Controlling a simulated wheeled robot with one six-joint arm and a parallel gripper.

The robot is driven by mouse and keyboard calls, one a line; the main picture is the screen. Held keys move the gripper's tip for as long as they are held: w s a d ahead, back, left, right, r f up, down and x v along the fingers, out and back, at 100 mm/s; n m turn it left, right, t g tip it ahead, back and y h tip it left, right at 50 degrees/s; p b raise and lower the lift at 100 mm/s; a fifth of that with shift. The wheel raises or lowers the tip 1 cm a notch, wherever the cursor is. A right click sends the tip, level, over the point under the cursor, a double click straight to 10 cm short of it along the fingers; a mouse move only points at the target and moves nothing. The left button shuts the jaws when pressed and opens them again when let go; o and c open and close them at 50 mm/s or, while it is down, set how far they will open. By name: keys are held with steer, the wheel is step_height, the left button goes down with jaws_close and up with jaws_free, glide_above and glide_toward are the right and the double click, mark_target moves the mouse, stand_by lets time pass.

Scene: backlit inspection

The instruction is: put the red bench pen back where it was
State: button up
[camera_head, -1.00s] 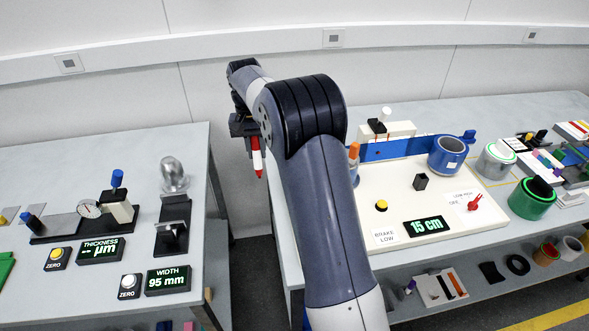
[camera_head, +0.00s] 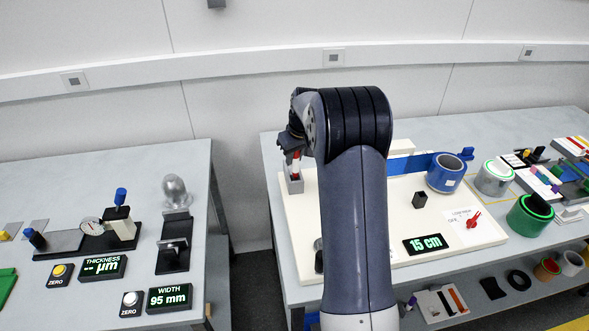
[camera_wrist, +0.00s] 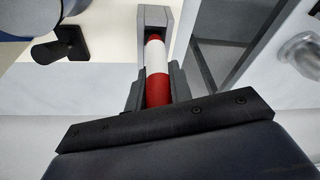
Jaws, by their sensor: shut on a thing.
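The red bench pen (camera_wrist: 158,88), red with a white band, is between the fingers of my gripper (camera_wrist: 155,80) in the wrist view. My gripper is shut on it. In the head view the pen (camera_head: 296,166) hangs roughly upright below my gripper (camera_head: 294,151), partly hidden by it. A narrow grey holder (camera_head: 293,186) stands at the left end of the cream board, right under the pen. In the wrist view the pen's far end lines up with the open side of this holder (camera_wrist: 168,18); I cannot tell whether it is inside or just above.
The cream board (camera_head: 465,195) carries a blue ring (camera_head: 446,172), a small black block (camera_head: 419,200), a red lever (camera_head: 473,219) and a 15 cm display (camera_head: 425,244). My arm hides its left middle. A floor gap separates it from the left bench (camera_head: 110,165).

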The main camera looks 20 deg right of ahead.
mark_target(294, 167)
step_height(294, 167, down, 4)
steer(key=shift+f+p, duration=0.2)
steer(key=shift+p, duration=0.2)
steer(key=o, duration=0.8)
steer(key=shift+o, duration=0.2)
steer(key=b+v, duration=0.1)
steer(key=v, duration=1.1)
steer(key=shift+b, duration=0.4)
steer(key=shift+r, duration=0.1)
